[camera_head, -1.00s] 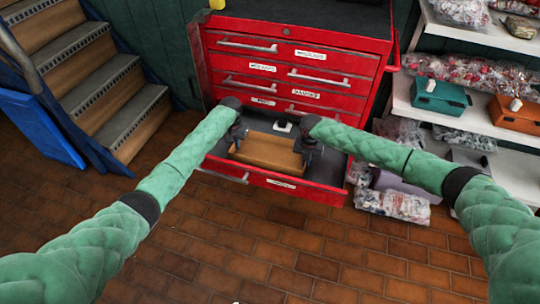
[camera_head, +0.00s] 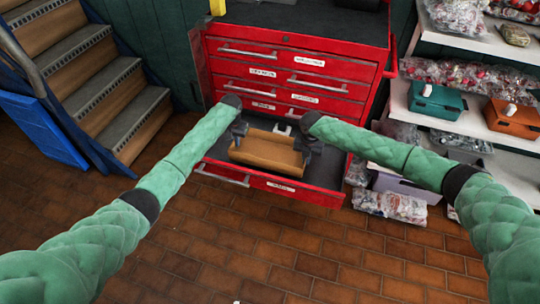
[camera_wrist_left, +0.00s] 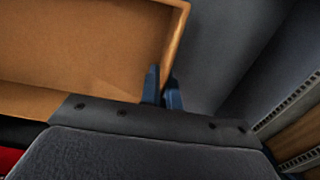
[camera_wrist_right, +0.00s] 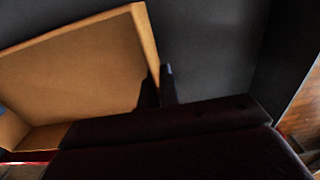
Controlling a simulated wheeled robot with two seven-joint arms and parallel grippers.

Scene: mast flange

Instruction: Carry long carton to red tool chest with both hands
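The long carton (camera_head: 266,154) is a brown open-topped box. It is over or in the open bottom drawer of the red tool chest (camera_head: 281,70); I cannot tell whether it touches the drawer floor. My left gripper (camera_head: 236,137) is at its left end, and the left wrist view shows the fingers (camera_wrist_left: 162,90) close together on either side of the carton's end wall (camera_wrist_left: 177,40). My right gripper (camera_head: 307,147) is at its right end, with its fingers (camera_wrist_right: 158,88) likewise around that wall (camera_wrist_right: 148,45). Both fingertips are partly hidden or dark.
The drawer's front (camera_head: 285,189) stands out over the brick floor (camera_head: 240,250). Stairs (camera_head: 110,90) are at the left. Shelves (camera_head: 470,100) with bags and boxes are close at the right. A small white item (camera_head: 293,115) is behind the carton.

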